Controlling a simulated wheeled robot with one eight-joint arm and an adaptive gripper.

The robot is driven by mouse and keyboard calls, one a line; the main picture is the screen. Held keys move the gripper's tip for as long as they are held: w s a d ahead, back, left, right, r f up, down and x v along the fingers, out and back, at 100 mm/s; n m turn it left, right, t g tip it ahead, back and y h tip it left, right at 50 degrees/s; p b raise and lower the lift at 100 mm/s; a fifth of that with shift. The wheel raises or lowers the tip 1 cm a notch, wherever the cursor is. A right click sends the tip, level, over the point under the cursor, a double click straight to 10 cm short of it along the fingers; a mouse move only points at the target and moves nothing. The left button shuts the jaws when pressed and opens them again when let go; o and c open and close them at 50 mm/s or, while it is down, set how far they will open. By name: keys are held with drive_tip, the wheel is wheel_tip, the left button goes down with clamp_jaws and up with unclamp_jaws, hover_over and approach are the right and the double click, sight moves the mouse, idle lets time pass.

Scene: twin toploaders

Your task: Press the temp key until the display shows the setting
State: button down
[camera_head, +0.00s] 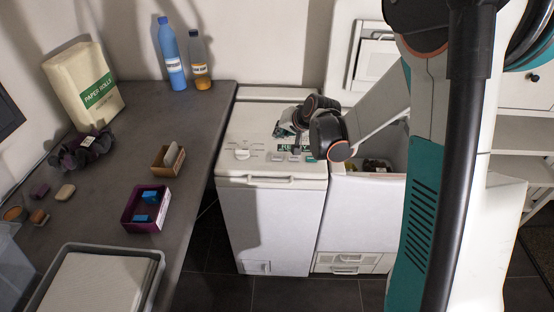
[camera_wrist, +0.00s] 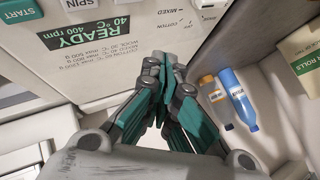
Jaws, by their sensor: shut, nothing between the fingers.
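The left toploader (camera_head: 270,225) has a control panel on top with a dial (camera_head: 242,154) and a row of keys (camera_head: 281,157). In the wrist view its green display (camera_wrist: 92,29) reads READY, 40 °C and 400 rpm. I cannot make out which key is the temp key. My gripper (camera_wrist: 165,60) is shut and empty over the panel, beside the display. In the head view my gripper (camera_head: 296,146) partly hides the panel.
A second toploader (camera_head: 355,215) stands open to the right, with laundry inside. A dark counter (camera_head: 190,110) to the left holds a blue bottle (camera_head: 172,55), an orange bottle (camera_head: 200,62), a paper rolls pack (camera_head: 85,85), small boxes and a tray (camera_head: 155,262).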

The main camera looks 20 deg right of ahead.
sight(280, 156)
drive_tip(key=shift+f+b, duration=2.35)
drive_tip(key=shift+f, duration=1.15)
drive_tip(key=shift+f, duration=0.15)
drive_tip(key=shift+f+b, duration=0.25)
drive_tip(key=shift+b, duration=0.15)
drive_tip(key=shift+f+b, duration=0.35)
drive_tip(key=shift+f, duration=0.05)
drive_tip(key=shift+r, duration=0.15)
drive_tip(key=shift+r+p, duration=0.5)
drive_tip(key=shift+r, duration=0.2)
drive_tip(key=shift+r+p, duration=1.65)
drive_tip(key=shift+r, duration=0.85)
